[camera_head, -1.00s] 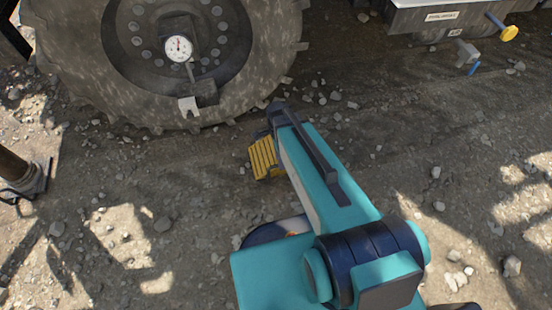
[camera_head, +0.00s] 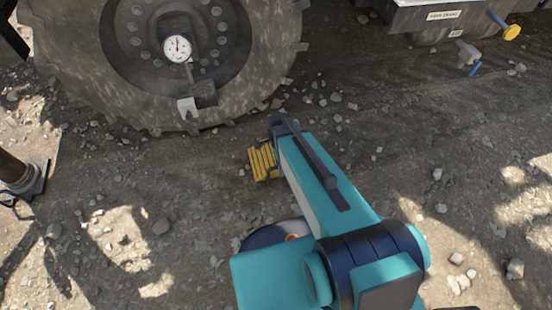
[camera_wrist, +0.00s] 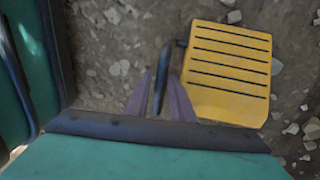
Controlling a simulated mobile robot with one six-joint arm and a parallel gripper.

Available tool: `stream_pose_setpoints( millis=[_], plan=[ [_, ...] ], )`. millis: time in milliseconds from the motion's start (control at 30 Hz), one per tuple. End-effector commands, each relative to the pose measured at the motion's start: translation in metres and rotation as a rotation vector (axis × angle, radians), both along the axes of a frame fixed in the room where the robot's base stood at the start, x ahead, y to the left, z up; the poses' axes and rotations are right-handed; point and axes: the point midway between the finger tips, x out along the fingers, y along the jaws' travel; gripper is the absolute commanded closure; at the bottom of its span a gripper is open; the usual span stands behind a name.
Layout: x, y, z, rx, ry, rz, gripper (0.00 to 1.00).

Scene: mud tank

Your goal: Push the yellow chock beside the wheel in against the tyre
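The yellow chock (camera_head: 262,162) lies on the ground just below and right of the big tyre (camera_head: 235,97), with a strip of ground between them in the head view. My arm partly covers its right side there. In the wrist view the chock (camera_wrist: 228,75) is at the right, its ribbed yellow face towards the camera. A dark bar (camera_wrist: 162,80), seemingly its handle, stands left of it. My gripper (camera_wrist: 161,75) has its two fingers apart, one on each side of this bar, with a gap visible on the left. My arm hides the fingers in the head view.
A dial gauge (camera_head: 177,49) and a forked bracket (camera_head: 188,106) are at the wheel. A labelled grey box (camera_head: 440,18) with a yellow-ended lever (camera_head: 511,33) is at upper right. A brown post (camera_head: 14,170) stands at left. Small stones litter the otherwise open ground.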

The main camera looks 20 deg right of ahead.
Motion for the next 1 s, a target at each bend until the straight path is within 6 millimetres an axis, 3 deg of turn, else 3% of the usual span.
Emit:
stream_pose_setpoints(
  millis=[33, 100, 133, 1000],
  plan=[
    [0.0, 0.0, 0.0, 0.0, 0.0, 0.0, 0.88],
    [0.0, 0.0, 0.0, 0.0, 0.0, 0.0, 0.99],
    [0.0, 0.0, 0.0, 0.0, 0.0, 0.0, 1.0],
    [0.0, -0.013, 0.0, -0.001, 0.0, -0.002, 1.0]
  ],
)
